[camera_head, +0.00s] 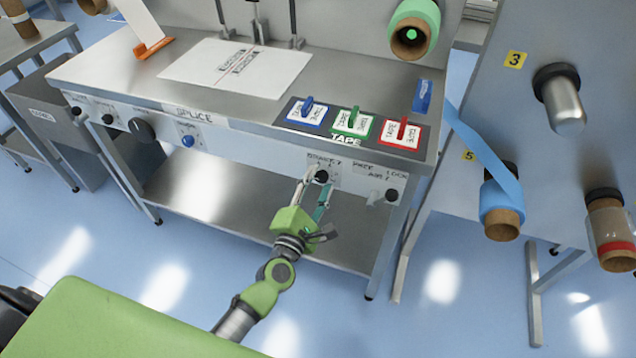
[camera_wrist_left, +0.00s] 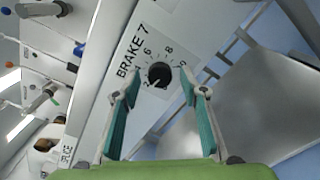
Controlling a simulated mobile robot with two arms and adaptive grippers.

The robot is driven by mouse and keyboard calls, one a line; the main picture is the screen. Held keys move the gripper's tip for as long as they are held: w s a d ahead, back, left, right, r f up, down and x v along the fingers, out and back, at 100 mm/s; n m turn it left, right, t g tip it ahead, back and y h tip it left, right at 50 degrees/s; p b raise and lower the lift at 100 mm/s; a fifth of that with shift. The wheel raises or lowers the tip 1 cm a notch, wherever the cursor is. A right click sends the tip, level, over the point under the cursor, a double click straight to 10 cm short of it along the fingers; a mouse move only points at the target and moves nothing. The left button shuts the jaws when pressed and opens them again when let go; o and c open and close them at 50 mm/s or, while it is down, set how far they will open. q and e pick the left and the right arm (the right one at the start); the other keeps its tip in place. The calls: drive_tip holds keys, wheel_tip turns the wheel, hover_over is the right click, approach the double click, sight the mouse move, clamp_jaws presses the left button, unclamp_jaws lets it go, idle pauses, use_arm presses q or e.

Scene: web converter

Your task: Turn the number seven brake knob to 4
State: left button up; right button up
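The brake 7 knob (camera_wrist_left: 159,75) is a small round black knob on a white dial plate with printed numbers, beside the label "BRAKE 7" in the left wrist view. A pale mark on it seems to point toward the low end, near the 2, but it is small. In the head view the knob (camera_head: 321,177) sits on the table's front panel. My left gripper (camera_head: 316,185) is open in front of it. In the left wrist view its two teal-padded fingers (camera_wrist_left: 158,88) stand either side of the knob, apparently with gaps. My right gripper is out of view.
Another black knob (camera_head: 391,195) is to the right on the same panel. Blue, green and red tape switches (camera_head: 352,122) are on the tabletop above. A table leg (camera_head: 385,250) and lower shelf (camera_head: 240,215) are near my arm. The roll stand (camera_head: 540,150) is at right.

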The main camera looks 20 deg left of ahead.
use_arm(q)
drive_tip(key=c, duration=1.1)
drive_tip(key=shift+m, duration=0.4)
drive_tip(key=m+p, duration=0.2)
drive_tip(key=m, duration=0.2)
drive_tip(key=shift+r+m, duration=0.1)
drive_tip(key=shift+m, duration=0.2)
drive_tip(key=m+p, duration=0.2)
drive_tip(key=m, duration=0.3)
drive_tip(key=o, duration=1.1)
